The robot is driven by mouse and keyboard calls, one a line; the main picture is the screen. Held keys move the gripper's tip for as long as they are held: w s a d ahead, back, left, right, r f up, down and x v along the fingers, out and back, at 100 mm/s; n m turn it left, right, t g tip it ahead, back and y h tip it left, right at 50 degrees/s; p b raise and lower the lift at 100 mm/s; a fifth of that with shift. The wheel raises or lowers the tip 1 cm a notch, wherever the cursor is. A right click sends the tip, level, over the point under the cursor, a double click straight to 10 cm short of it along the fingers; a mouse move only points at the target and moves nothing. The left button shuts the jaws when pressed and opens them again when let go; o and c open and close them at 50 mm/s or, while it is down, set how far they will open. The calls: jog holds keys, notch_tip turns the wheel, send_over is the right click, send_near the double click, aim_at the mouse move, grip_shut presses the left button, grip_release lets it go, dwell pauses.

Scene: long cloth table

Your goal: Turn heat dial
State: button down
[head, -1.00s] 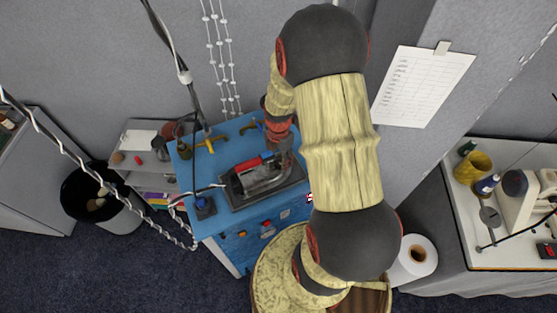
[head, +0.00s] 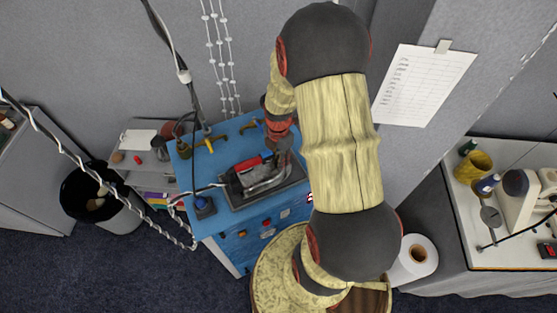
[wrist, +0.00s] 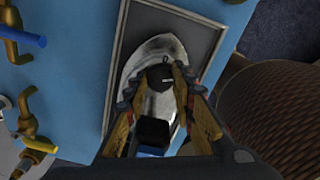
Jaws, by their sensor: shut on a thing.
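A silver iron (wrist: 140,62) lies on a dark framed rest plate (wrist: 192,25) on the blue bench top. The round black dial (wrist: 160,76), with a small pale mark, sits on the iron between my fingertips. My gripper (wrist: 158,83) is shut on this dial, one finger on each side. In the head view the iron (head: 264,181) shows its red part and dark body on the rest plate (head: 285,191). My gripper (head: 284,146) is at the iron's right end there; its fingertips and the dial are too small to make out.
A striped cable (head: 130,212) hangs at left. A round woven thing (wrist: 275,105) stands close at right in the wrist view.

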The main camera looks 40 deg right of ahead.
jog(key=m+b, duration=0.1)
jog(key=m, duration=0.2)
dwell(0.4)
jog(key=c, duration=1.5)
grip_release()
jog(key=shift+r, duration=0.1)
notch_tip(320, 180, up, 12)
jog(key=shift+f, duration=0.1)
